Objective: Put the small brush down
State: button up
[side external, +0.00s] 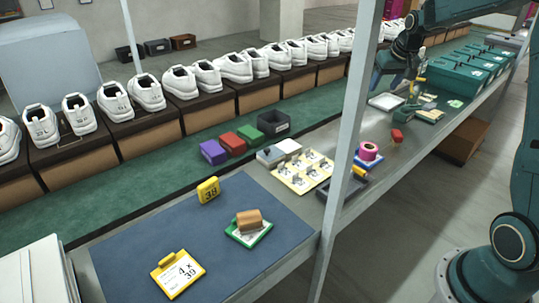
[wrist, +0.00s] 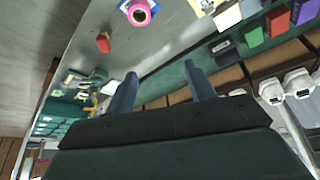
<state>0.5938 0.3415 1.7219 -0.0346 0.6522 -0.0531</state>
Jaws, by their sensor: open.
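My gripper (wrist: 160,69) is open, with its two blue fingers apart and nothing seen between them in the wrist view. In the side view my gripper (side external: 397,85) is at the far part of the grey bench, over the area by a white tray (side external: 386,102). I cannot pick out the small brush for sure. Small yellow and green items lie close to my gripper in the side view, too small to tell apart. A brown block (side external: 249,219) sits on a green-edged card on the blue mat, far from my gripper.
Teal boxes (side external: 466,75) stand beyond my gripper. A red piece (side external: 397,136), a pink roll (side external: 368,151) and a dark tray (side external: 347,190) are nearer. White shoes on boxes line the green belt (side external: 150,170). A grey post (side external: 347,130) rises at the bench edge.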

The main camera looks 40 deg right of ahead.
jog(key=s+a+r+n, duration=0.1)
jog(key=s+a+r, duration=0.15)
jog(key=a, duration=0.35)
jog(key=s+a+r+n, duration=0.1)
jog(key=s+a+r, duration=0.15)
jog(key=a, duration=0.25)
jog(key=s+a+n+t+y, duration=0.1)
jog(key=s+a+n+y, duration=0.1)
jog(key=s+a, duration=1.5)
jog(key=s+n, duration=0.1)
jog(key=s, duration=0.3)
jog(key=shift+a+r+n, duration=0.15)
jog(key=shift+a+n, duration=0.15)
jog(key=shift+n, duration=0.1)
